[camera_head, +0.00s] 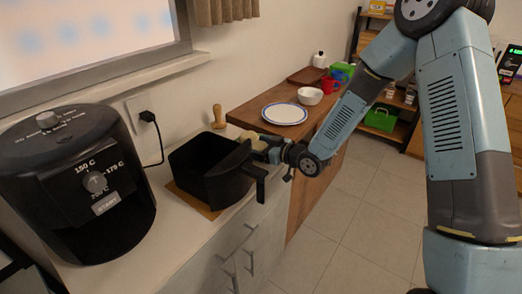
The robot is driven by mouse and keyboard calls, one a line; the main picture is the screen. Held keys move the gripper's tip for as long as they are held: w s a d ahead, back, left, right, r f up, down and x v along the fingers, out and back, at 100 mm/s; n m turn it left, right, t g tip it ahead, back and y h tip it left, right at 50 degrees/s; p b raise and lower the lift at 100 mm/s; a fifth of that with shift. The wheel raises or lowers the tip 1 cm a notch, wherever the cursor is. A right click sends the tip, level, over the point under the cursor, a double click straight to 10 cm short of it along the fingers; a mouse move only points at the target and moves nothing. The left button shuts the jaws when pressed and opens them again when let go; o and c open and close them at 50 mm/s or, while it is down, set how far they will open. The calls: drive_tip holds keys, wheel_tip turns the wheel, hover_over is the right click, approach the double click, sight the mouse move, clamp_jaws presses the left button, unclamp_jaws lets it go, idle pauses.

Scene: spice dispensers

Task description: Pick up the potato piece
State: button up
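My gripper (262,148) reaches in from the right to the right rim of a black open basket (228,184). A small pale yellowish piece (250,137), which looks like the potato piece, shows at my gripper's fingertips by the basket's rim. It is too small to tell whether the fingers are closed on it or only beside it. The basket stands on a wooden board on the counter, its handle pointing right toward the front edge. The basket's floor is dark and I cannot make out any contents.
A black air fryer (80,182) stands on the counter at left. A wooden grinder (218,117) stands behind the basket. A blue-rimmed plate (285,113), a white bowl (310,96) and a brown tray (306,76) occupy the wooden counter beyond. The tiled floor at right is open.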

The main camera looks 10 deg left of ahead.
drive_tip(key=c, duration=0.8)
drive_tip(key=shift+r, duration=0.1)
